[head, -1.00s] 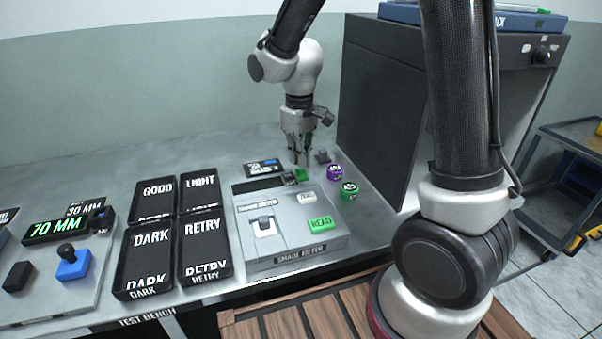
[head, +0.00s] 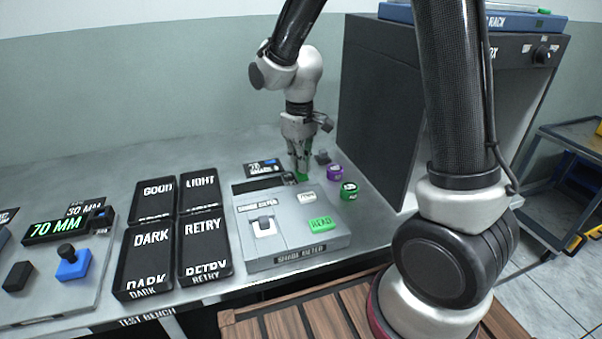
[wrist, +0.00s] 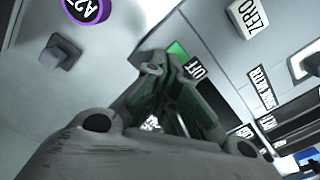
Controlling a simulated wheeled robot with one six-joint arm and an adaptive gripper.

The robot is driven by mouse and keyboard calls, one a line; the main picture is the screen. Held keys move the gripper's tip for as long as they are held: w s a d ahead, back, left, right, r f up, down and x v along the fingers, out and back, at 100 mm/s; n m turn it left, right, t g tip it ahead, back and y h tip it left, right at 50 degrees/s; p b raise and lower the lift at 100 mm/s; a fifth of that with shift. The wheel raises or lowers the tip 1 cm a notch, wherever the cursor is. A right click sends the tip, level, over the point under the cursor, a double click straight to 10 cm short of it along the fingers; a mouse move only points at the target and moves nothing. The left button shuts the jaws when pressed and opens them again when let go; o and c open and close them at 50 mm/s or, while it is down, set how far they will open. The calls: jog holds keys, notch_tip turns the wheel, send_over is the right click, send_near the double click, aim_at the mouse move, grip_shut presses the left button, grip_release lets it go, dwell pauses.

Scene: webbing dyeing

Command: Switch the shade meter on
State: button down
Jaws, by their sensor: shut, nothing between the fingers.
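The shade meter (head: 290,250) is a grey box on the bench with a green READ button (head: 320,223), a white ZERO button (head: 307,197) and a pale sample slot with a dark clip. A green switch (head: 303,178) sits at its back right corner; it also shows in the wrist view (wrist: 177,49) beside an OFF label (wrist: 196,68). My gripper (head: 301,172) is shut and empty, pointing down with its tips right at the green switch. The tips partly hide the switch, so I cannot tell whether they touch it. The meter's display strip (head: 258,186) looks dark.
Black trays marked GOOD, LIGHT, DARK and RETRY (head: 202,228) stand left of the meter. A purple round piece (head: 334,172) and a green one (head: 349,190) stand close on the right. A large dark cabinet (head: 385,120) rises behind them.

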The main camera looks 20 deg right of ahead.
jog(key=shift+f, duration=0.25)
jog(key=shift+r, duration=3.55)
jog(key=shift+s, duration=0.1)
